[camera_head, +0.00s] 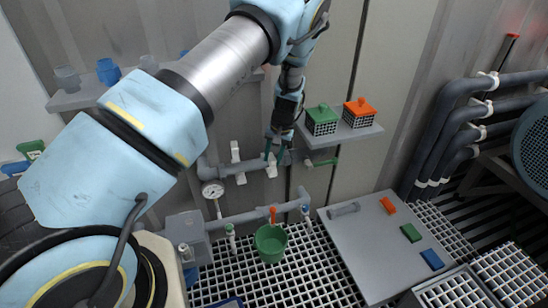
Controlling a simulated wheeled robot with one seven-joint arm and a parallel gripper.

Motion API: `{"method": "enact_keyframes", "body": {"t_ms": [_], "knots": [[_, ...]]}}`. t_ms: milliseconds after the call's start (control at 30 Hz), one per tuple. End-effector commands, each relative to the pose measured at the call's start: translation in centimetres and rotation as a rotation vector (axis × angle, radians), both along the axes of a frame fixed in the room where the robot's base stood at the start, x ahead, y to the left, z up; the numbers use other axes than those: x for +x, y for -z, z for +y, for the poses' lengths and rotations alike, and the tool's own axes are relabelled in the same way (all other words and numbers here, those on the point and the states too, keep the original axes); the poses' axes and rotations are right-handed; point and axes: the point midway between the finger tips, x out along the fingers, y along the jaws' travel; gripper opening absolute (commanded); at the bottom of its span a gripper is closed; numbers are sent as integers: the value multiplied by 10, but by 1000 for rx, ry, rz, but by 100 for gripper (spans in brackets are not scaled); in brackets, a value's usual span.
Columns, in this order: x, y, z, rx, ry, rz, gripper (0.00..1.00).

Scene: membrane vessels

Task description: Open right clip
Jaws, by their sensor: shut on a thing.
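Two white clips sit on a grey horizontal pipe against the back wall. The left clip (236,155) stands upright and free. The right clip (271,170) is partly hidden by my gripper (274,153). My arm reaches down from the upper left, and the gripper's dark green fingers are on the right clip's upper part, shut on it. The small view does not show clearly whether this clip is open or closed.
A gauge (213,190) hangs below the pipe at left. A green bucket (270,243) stands lower down.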

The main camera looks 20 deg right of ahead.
Motion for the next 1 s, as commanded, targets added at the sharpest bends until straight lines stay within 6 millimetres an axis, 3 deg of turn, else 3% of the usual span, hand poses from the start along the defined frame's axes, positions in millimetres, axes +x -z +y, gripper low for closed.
{"method": "enact_keyframes", "body": {"t_ms": [167, 1000], "knots": [[-4, 1, -5, -6, 5, 4, 0], [-6, 0, -9, -11, 11, 6, 0]]}}
